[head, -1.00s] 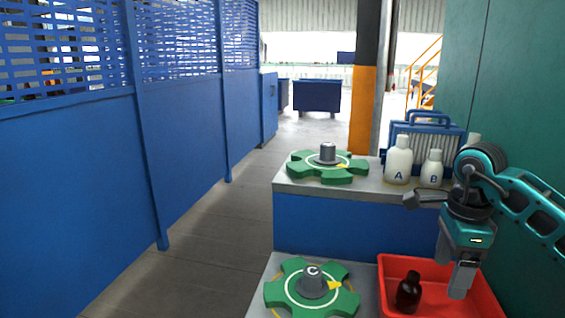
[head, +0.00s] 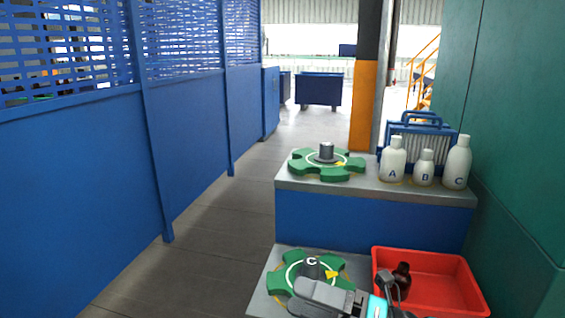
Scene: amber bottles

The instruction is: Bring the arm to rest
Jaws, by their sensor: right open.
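My right arm (head: 378,305) is folded low at the bottom edge of the head view. Its grey right gripper (head: 308,297) points left, in front of the lower green star wheel (head: 280,283); the jaws are open and appear empty. I cannot tell how high it is above the wheel. My left gripper is out of view. A dark amber bottle (head: 402,277) is in the red tray (head: 445,262), partly hidden by my wrist.
White bottles A (head: 393,160), B (head: 424,168) and C (head: 458,163) stand on the raised shelf, beside an upper green star wheel (head: 320,165) and before a blue rack (head: 405,133). A blue fence (head: 80,190) runs left; the aisle (head: 210,225) is clear.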

